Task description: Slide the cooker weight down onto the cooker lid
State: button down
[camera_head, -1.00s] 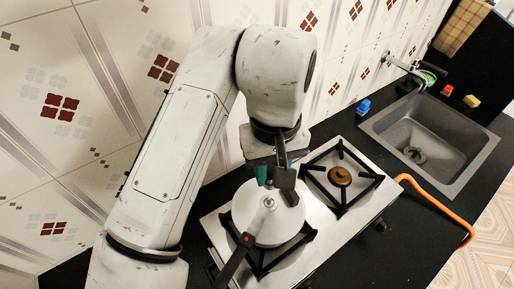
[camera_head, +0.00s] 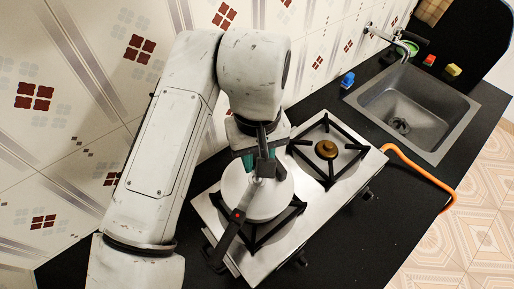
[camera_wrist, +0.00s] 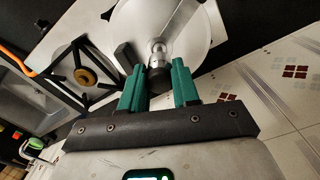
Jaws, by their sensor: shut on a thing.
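The cooker lid (camera_head: 238,186) is round and white, on a cooker on the near burner of the stove. A long black handle (camera_head: 226,238) with a red spot points toward the front. My gripper (camera_head: 258,164) is above the lid. In the wrist view my gripper (camera_wrist: 158,70) has its green fingers shut on the dark cooker weight (camera_wrist: 157,77). A silver stem (camera_wrist: 158,50) stands at the lid's middle (camera_wrist: 190,30), in line with the weight. I cannot tell whether weight and stem touch. In the head view my gripper hides the weight.
The stove's other burner (camera_head: 326,150) is empty. An orange hose (camera_head: 420,172) runs beside the stove. A sink (camera_head: 415,105) with a tap and small coloured items lies beyond. The tiled wall (camera_head: 90,90) is close behind my arm.

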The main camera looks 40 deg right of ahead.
jog(key=shift+f, duration=1.65)
jog(key=shift+f, duration=0.25)
jog(key=c, duration=0.8)
grip_release()
jog(key=shift+o, duration=0.2)
notch_tip(320, 180, up, 8)
jog(key=shift+f, duration=0.25)
